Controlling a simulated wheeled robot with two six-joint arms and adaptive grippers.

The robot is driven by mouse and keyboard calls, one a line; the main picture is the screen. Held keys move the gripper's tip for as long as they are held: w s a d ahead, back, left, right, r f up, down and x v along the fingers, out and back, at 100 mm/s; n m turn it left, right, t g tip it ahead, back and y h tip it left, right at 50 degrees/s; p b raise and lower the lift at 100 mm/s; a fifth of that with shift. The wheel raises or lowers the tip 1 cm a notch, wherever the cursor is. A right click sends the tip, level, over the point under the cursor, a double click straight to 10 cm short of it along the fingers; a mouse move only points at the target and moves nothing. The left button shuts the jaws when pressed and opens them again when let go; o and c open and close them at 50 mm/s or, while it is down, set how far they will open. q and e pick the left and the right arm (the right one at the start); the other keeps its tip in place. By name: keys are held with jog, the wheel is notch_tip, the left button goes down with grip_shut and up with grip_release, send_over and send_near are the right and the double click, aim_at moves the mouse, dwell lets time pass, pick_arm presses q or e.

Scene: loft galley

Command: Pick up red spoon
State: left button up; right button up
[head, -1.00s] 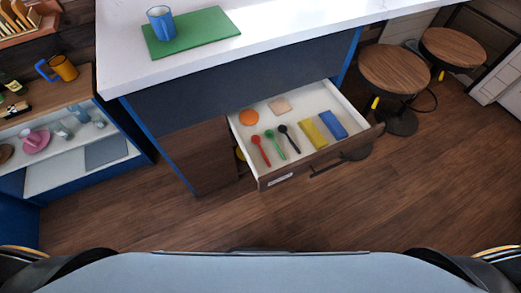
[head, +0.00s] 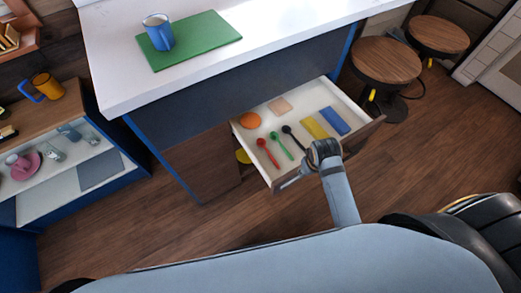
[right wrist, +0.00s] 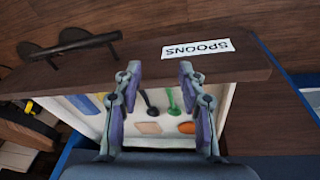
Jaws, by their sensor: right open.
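The red spoon (head: 267,152) lies in the open drawer (head: 244,135), near its left side, beside a green spoon (head: 281,146) and a black spoon (head: 294,138). My right gripper (head: 312,155) is open and empty at the drawer's front edge, to the right of the red spoon and apart from it. In the right wrist view its fingers (right wrist: 160,72) spread in front of the drawer front; the black spoon (right wrist: 151,104) and green spoon (right wrist: 172,104) show between them. The red spoon is mostly hidden there by a finger. My left gripper is out of view.
The drawer also holds an orange round thing (head: 250,120), a tan piece (head: 280,106), a yellow block (head: 315,128) and a blue block (head: 334,120). Its front carries a SPOONS label (right wrist: 197,49) and a dark handle (right wrist: 75,43). The counter (head: 110,75) overhangs behind. Stools (head: 386,62) stand right.

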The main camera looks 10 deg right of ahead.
jog(key=n+g, duration=0.1)
send_near(276, 162)
jog(key=s+d+r, duration=0.2)
jog(key=s+d, duration=0.1)
jog(key=d, duration=0.1)
jog(key=w+a+n+g, duration=0.1)
jog(key=w+a+n, duration=0.1)
jog(key=w+a, duration=0.2)
jog(key=shift+y, duration=0.4)
jog(key=f, duration=0.5)
jog(key=f+b, duration=0.1)
jog(key=f, duration=0.4)
jog(key=shift+s+d+f, duration=0.1)
jog(key=shift+d+f, duration=0.05)
jog(key=shift+d, duration=0.1)
grip_shut()
